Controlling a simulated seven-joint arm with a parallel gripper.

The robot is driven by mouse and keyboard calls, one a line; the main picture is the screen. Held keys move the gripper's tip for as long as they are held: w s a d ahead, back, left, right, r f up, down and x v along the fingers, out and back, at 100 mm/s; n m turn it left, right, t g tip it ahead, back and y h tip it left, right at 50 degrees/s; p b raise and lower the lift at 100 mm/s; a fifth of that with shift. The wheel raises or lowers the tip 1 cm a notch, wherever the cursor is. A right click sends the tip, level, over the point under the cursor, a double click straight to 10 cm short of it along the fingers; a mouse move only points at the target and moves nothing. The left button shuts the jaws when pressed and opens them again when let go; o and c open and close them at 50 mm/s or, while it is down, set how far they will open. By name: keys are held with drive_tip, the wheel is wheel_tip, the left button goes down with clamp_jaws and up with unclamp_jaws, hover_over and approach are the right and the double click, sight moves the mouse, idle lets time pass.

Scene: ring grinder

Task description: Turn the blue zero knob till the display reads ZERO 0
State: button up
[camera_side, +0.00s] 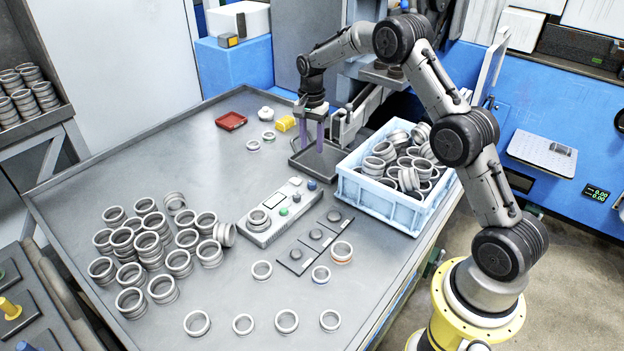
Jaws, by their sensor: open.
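A blue knob (311,185) sits at the far right end of a long light-grey gauge unit (262,236) in the middle of the table. A small display (274,200) is on the unit's top; its text is too small to read. A green button (283,211) and a ring near the left end are also on the unit. My gripper (312,145) points down with its two purple fingers apart and nothing between them. It is above and behind the blue knob, near a dark tray, and does not touch the knob.
A blue-and-white crate (382,205) full of rings stands close to the right. Several loose rings (150,245) cover the table's left. Three dark plates (296,257) lie before the unit.

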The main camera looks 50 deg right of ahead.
sight(312, 183)
wheel_tip(312, 183, down, 13)
drive_tip(key=shift+f, duration=0.2)
idle(0.3)
clamp_jaws()
